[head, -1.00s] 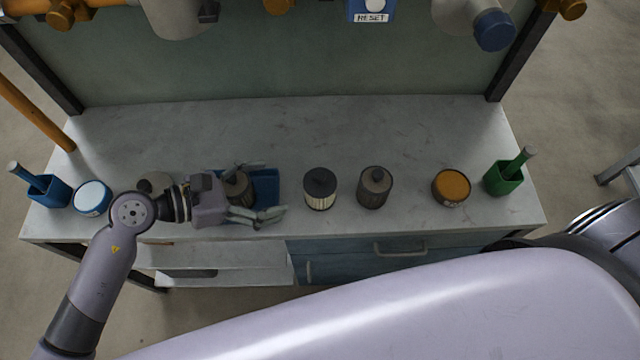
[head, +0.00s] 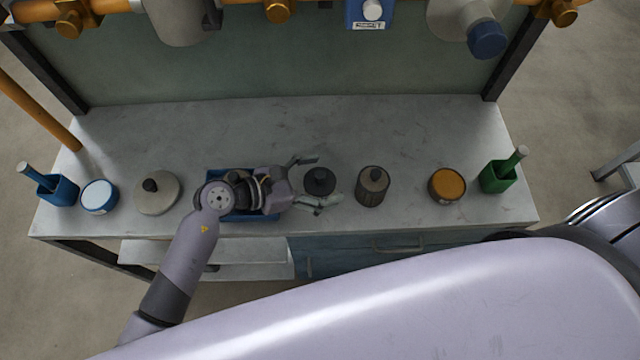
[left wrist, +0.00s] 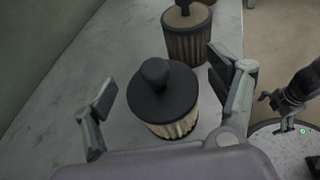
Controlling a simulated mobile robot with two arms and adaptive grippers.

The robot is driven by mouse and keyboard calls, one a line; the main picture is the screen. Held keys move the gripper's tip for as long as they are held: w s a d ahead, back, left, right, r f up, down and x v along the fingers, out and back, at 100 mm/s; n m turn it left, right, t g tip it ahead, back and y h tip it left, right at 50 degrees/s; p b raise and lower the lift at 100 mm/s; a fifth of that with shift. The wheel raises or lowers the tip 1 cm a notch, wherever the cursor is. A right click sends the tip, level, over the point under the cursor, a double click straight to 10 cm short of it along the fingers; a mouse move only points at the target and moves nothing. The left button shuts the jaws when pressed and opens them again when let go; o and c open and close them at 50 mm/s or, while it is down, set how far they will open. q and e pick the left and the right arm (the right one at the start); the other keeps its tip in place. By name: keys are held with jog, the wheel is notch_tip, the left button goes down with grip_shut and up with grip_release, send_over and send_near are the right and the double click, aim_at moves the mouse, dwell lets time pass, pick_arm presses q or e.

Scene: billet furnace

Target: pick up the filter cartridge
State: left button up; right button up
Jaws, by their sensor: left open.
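A filter cartridge (head: 320,182) with a black knobbed cap stands upright on the bench; its pale pleated side shows in the left wrist view (left wrist: 172,126). My left gripper (head: 325,180) is open, its fingers spread on either side of this cartridge. In the left wrist view the cartridge stands between the two fingers (left wrist: 166,88), with visible space to each. I cannot tell how far down the fingers reach. A similar, browner cartridge (head: 372,187) stands just to the right, and shows beyond the fingers in the left wrist view (left wrist: 187,38). A small dark gripper-like part at the right there may be my right gripper.
A blue tray (head: 227,213) lies under my left wrist, its contents mostly hidden. A round pale item with a dark knob (head: 157,193), a white-and-blue tin (head: 99,196), an orange-topped tin (head: 447,186) and blue (head: 60,190) and green (head: 496,177) holders line the bench. The back is clear.

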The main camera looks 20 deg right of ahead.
pick_arm(q)
jog(key=shift+c, duration=0.3)
jog(key=c, duration=1.2)
jog(key=shift+c, duration=0.5)
jog(key=shift+r, duration=0.1)
